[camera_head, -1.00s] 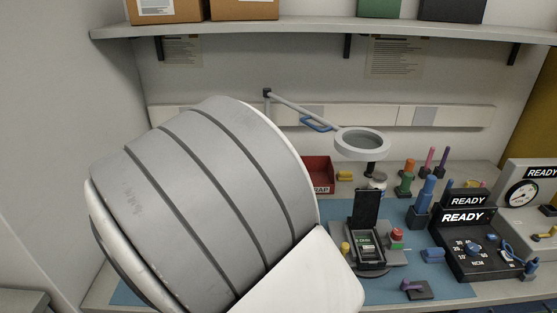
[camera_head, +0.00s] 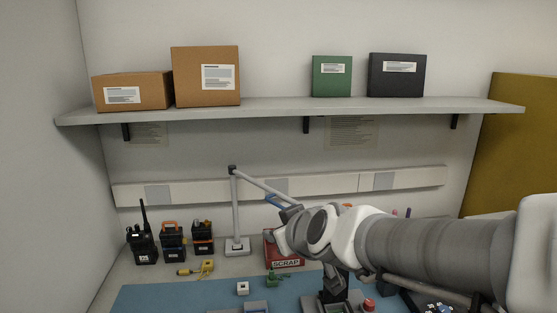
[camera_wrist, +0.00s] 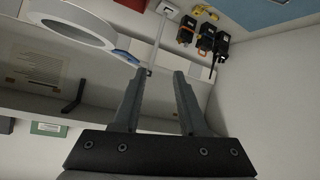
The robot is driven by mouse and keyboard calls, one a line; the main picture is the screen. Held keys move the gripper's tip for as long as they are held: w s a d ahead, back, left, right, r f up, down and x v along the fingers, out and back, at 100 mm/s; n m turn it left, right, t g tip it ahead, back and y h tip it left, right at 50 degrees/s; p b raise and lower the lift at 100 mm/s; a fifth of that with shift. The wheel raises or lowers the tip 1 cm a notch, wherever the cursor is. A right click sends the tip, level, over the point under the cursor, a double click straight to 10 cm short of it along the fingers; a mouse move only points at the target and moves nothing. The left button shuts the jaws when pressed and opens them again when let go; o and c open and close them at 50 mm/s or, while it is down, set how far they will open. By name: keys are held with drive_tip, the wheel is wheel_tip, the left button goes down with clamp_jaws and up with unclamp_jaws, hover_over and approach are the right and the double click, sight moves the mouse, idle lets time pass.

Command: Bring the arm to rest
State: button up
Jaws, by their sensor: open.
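My gripper (camera_wrist: 160,80) shows in the wrist view with its two dark fingers apart and nothing between them. That view is turned over, with the shelf low in the picture. In the head view my arm reaches in from the right across the back of the bench, and the gripper's fingers cannot be made out clearly. The magnifier lamp (camera_head: 236,205) stands behind, its ring hidden by my arm. In the wrist view the lamp ring (camera_wrist: 72,22) is at upper left, apart from the fingers.
A red scrap bin (camera_head: 286,263) sits partly behind my arm. A shelf (camera_head: 280,108) with boxes runs above. The blue mat (camera_head: 165,299) is clear at its left.

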drive_tip(key=s+d+f+m+g+h+p, duration=0.1)
drive_tip(key=s+d+m+g+h, duration=0.1)
drive_tip(key=s+d, duration=0.4)
drive_tip(key=s+d+m+g+h, duration=0.2)
drive_tip(key=s+d, duration=0.5)
drive_tip(key=s, duration=0.6)
drive_tip(key=m+g, duration=0.1)
drive_tip(key=m, duration=0.1)
drive_tip(key=shift+s+d+f+m+p, duration=0.3)
drive_tip(key=shift+f+p, duration=0.05)
